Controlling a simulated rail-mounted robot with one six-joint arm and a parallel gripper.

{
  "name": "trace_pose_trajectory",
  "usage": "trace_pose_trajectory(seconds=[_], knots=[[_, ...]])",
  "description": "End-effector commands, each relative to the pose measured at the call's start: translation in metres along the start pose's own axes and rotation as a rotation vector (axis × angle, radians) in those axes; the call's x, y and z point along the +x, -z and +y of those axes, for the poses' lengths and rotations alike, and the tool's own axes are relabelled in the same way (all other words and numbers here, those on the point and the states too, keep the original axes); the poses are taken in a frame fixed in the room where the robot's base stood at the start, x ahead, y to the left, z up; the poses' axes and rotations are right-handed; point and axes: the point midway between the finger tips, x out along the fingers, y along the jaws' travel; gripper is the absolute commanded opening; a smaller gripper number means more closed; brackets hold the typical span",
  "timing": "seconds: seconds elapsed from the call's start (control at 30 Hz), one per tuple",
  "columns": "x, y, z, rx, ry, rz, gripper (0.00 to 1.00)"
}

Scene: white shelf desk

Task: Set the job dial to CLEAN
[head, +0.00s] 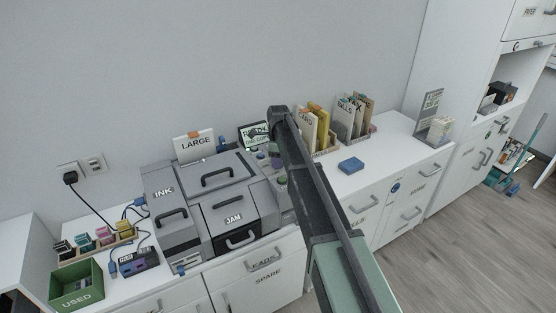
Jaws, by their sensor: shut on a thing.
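The grey printer (215,200) stands on the white desk, with INK and JAM labels on its covers. A small lit screen (254,136) with text stands at its back right, partly covered by my arm. My gripper (276,148) is down at the panel, mostly hidden behind the arm, shut on what seems to be the job dial. The dial's marks and setting cannot be read.
A LARGE card (195,145) stands behind the printer. File holders (351,120) and a blue block (351,165) are to the right. A green USED bin (77,287), coloured cartridges (104,236) and a cabled dark box (138,262) are at the left.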

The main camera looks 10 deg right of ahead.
Motion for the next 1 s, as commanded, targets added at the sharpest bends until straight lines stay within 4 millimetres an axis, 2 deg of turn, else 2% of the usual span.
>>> trace_pose_trajectory(seconds=[0.03, 0.2, 0.43, 0.53, 0.67, 0.9, 1.0], knots=[[0.0, 0.0, 0.001, 0.0, -0.001, 0.0, 0.42], [0.0, 0.0, 0.0, -0.001, -0.001, 0.0, 0.65], [-0.001, 0.0, 0.0, -0.001, 0.0, 0.0, 0.65], [-0.007, 0.0, 0.0, -0.001, 0.0, 0.0, 0.65], [-0.03, 0.0, 0.001, -0.001, 0.0, 0.0, 0.65], [-0.091, 0.0, 0.001, -0.001, 0.0, 0.0, 0.65], [-0.107, 0.0, 0.001, -0.001, -0.001, 0.0, 0.65]])
